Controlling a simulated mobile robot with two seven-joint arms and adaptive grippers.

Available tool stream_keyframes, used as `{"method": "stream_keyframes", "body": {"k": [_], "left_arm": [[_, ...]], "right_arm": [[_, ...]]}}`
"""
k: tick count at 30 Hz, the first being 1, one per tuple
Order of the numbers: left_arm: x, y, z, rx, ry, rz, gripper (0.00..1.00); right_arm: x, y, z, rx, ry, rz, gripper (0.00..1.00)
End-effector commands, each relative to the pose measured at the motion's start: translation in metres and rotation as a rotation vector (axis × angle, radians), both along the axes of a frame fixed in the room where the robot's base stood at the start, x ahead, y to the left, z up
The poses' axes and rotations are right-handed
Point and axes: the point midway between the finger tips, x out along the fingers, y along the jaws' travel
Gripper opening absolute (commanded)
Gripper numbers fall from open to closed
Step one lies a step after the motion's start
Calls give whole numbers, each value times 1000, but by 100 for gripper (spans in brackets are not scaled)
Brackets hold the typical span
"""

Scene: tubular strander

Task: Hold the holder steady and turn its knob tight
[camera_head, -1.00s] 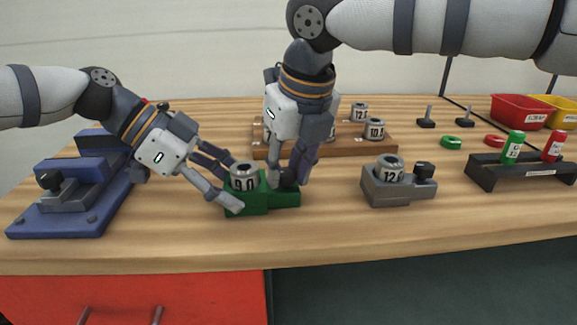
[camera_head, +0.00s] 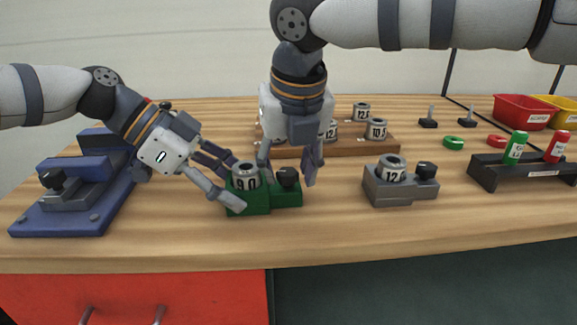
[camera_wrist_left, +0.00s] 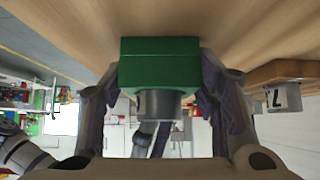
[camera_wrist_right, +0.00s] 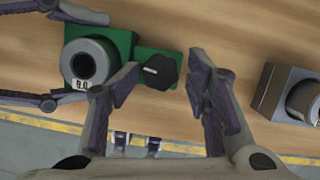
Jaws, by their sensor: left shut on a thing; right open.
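The green holder (camera_head: 254,202) stands on the wooden table with a grey ring marked 9.0 (camera_head: 245,176) in it and a black knob (camera_head: 288,177) on its right, lower part. My left gripper (camera_head: 232,184) is shut on the holder's body from the left; the green block also shows between its fingers in the left wrist view (camera_wrist_left: 160,68). My right gripper (camera_head: 289,170) points down and is open around the knob's place, its fingers apart. In the right wrist view the knob (camera_wrist_right: 160,72) sits between the open fingers, nearer the left finger, with no visible contact on the right one.
A grey holder marked 12 (camera_head: 388,190) stands to the right. A wooden rack (camera_head: 350,148) with several rings is behind my right gripper. A blue fixture (camera_head: 75,195) is at the left. A black stand (camera_head: 500,178) with green and red cylinders is at the far right.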

Motion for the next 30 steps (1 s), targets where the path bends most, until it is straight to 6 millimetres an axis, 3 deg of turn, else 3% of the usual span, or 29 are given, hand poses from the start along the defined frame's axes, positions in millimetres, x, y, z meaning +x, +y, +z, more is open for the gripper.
{"method": "stream_keyframes", "body": {"k": [5, 17, 29, 30], "left_arm": [[0, 0, -1, 1, 1, 0, 0], [0, 0, -1, 1, 1, -1, 0], [0, 0, -1, 1, 1, -1, 0], [0, 0, -1, 1, 1, -1, 61]], "right_arm": [[-1, 0, 1, 1, 0, 1, 45], [-14, -3, 45, 0, -1, 0, 45], [-15, -3, 47, 0, 1, 0, 45], [-15, -3, 47, 0, 1, 0, 45]]}}
